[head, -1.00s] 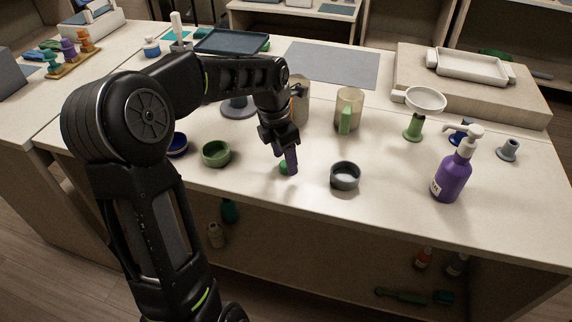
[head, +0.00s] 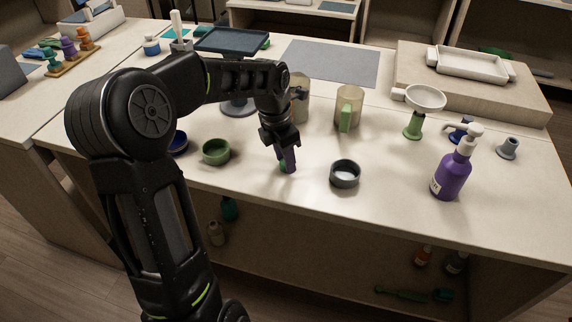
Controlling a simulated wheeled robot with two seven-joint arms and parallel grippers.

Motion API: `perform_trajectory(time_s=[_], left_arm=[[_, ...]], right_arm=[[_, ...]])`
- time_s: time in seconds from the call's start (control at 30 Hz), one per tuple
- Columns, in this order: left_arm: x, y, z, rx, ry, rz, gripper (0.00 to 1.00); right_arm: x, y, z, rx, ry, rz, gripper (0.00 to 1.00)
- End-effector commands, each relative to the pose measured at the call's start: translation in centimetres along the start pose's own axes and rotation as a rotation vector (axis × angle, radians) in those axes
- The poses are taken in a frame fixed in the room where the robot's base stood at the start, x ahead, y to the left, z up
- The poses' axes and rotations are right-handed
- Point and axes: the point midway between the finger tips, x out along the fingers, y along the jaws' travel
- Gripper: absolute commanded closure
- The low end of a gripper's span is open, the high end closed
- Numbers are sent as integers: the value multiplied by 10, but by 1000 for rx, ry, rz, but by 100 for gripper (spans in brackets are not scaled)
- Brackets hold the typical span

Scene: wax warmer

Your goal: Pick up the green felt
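My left gripper (head: 284,152) points down at the front middle of the table. A small green piece (head: 282,167), perhaps the green felt, shows at its fingertips, mostly hidden. A narrow purple piece (head: 290,162) is right beside it, at the end of the gripper. I cannot tell whether the fingers are closed on either piece or which of them they touch. My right gripper is not in view.
A green bowl (head: 216,151) stands left of the gripper and a grey bowl (head: 345,174) stands right of it. A purple pump bottle (head: 452,174) stands farther right. Two jugs, one with a green handle (head: 346,117), stand behind. The table's front edge is close.

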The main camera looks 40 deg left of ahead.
Motion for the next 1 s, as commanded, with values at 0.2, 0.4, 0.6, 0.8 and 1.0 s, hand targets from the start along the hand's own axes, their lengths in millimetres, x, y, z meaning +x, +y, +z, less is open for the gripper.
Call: perform_trajectory(time_s=[0.2,0.4,0.6,0.8,1.0], left_arm=[[0,0,0,0,0,0,84],[0,0,0,0,0,0,100],[0,0,0,0,0,0,100],[-3,0,1,0,0,1,100],[-25,0,5,2,-3,3,100]], right_arm=[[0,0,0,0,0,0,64],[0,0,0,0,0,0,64],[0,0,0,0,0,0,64],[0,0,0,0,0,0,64],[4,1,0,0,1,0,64]])
